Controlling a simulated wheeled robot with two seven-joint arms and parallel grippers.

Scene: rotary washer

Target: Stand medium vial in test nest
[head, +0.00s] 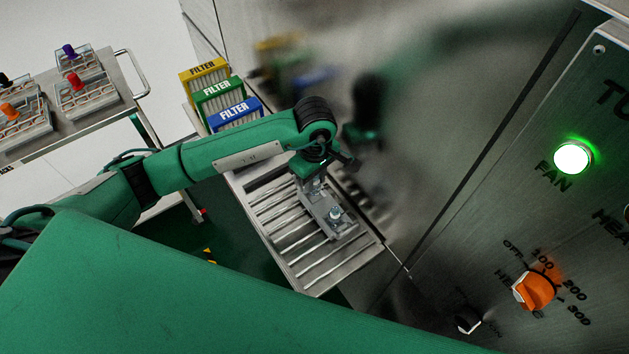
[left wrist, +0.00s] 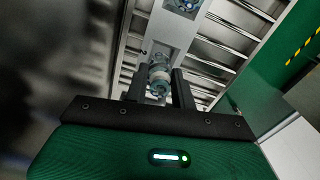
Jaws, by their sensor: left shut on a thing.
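The test nest (head: 345,232) is a grey metal fixture on the roller rack; it also shows at the top of the left wrist view (left wrist: 168,32). My left gripper (head: 313,181) points down over the nest's far end. In the left wrist view its fingers (left wrist: 158,88) are shut on a small clear vial (left wrist: 158,72) with a pale band. Whether the vial's base touches the nest is hidden. Another small glassy piece (head: 335,212) sits at the nest's near end. My right gripper is not in view.
The roller rack (head: 285,232) lies beside a shiny metal wall that mirrors my arm. Yellow, green and blue filter boxes (head: 220,92) stand behind the arm. A cart (head: 120,100) with trays is at the left. A panel with an orange knob (head: 535,290) is at the right.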

